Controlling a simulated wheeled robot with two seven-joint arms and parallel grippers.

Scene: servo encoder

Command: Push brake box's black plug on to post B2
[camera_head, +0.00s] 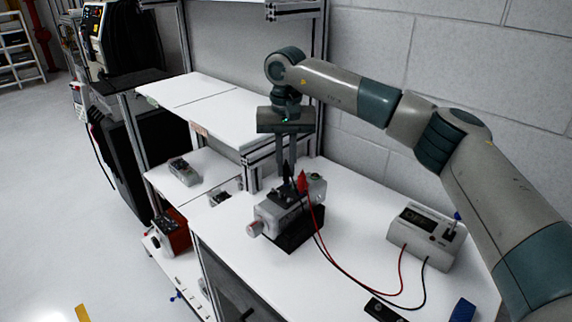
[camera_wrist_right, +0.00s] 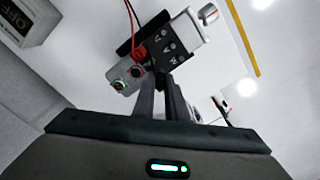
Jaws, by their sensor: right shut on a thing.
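My right gripper (camera_head: 287,172) points down over the grey servo unit (camera_head: 284,212), its two long fingers close together. It is shut on the black plug (camera_head: 288,187), mostly hidden by the fingers. The plug is at the top of the unit; I cannot tell whether it touches a post. The red plug (camera_head: 303,183) stands on the unit just right of the fingers. In the right wrist view the fingertips (camera_wrist_right: 163,82) reach the unit's edge (camera_wrist_right: 178,45), and the post labels are too small to read. The brake box (camera_head: 427,236) stands at right. My left gripper is not in view.
A red lead (camera_head: 345,274) and a black lead (camera_head: 424,285) run over the white table between the brake box and the unit. A black block (camera_head: 296,237) lies under the unit. White shelves (camera_head: 215,112) stand at left, and a block wall is behind.

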